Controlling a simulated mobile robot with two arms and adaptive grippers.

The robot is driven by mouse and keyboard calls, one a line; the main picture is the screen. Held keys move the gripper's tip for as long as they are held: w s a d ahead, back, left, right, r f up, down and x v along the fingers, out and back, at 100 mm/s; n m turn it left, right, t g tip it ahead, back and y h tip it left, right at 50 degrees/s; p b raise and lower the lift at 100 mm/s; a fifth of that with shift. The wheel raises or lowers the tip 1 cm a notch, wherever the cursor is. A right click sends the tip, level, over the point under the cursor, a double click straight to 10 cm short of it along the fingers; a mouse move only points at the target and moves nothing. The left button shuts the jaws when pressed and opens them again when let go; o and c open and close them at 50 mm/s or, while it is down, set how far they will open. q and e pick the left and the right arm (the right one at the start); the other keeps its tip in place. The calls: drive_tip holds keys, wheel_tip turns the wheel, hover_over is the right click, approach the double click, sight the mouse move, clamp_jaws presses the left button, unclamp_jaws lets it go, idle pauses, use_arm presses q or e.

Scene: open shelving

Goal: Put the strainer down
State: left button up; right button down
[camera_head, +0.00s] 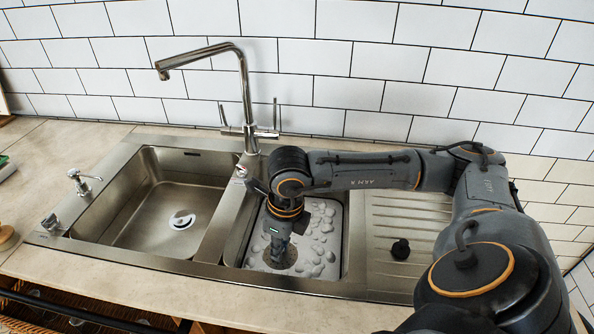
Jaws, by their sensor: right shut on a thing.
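My right gripper (281,250) reaches down into the right sink basin (235,248), its fingers pointing at the basin floor. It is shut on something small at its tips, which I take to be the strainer. A dark round patch (291,262) shows around the fingertips, at or near the drain. The gripper hides most of it, so I cannot tell whether the strainer touches the floor. My left gripper is not in view.
The left basin (130,225) is empty except for a pale drain piece (182,220). A tall faucet (243,90) stands behind the basins. A small black knob-like thing (400,249) is on the ribbed drainboard (385,225) at right. Pale blotches cover the right basin's floor.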

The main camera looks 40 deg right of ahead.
drive_tip(key=w+d+f+m, duration=0.3)
drive_tip(key=d+f+m, duration=0.1)
drive_tip(key=d+m, duration=0.1)
drive_tip(key=w+d+f+m+h, duration=0.1)
drive_tip(key=w+d+f+m, duration=0.3)
drive_tip(key=m, duration=0.4)
drive_tip(key=w+d+f+m+g+b, duration=0.1)
drive_tip(key=w+d+f+m, duration=0.3)
drive_tip(key=d+f+m, duration=0.2)
drive_tip(key=shift+d+m+h, duration=0.15)
drive_tip(key=shift+m+h, duration=0.25)
drive_tip(key=shift+w+d+f, duration=0.2)
drive_tip(key=shift+w+f, duration=0.15)
drive_tip(key=shift+f, duration=0.05)
wheel_tip(320, 180, down, 2)
drive_tip(key=shift+f+p, duration=0.15)
drive_tip(key=shift+p, duration=0.2)
drive_tip(key=shift+f, duration=0.45)
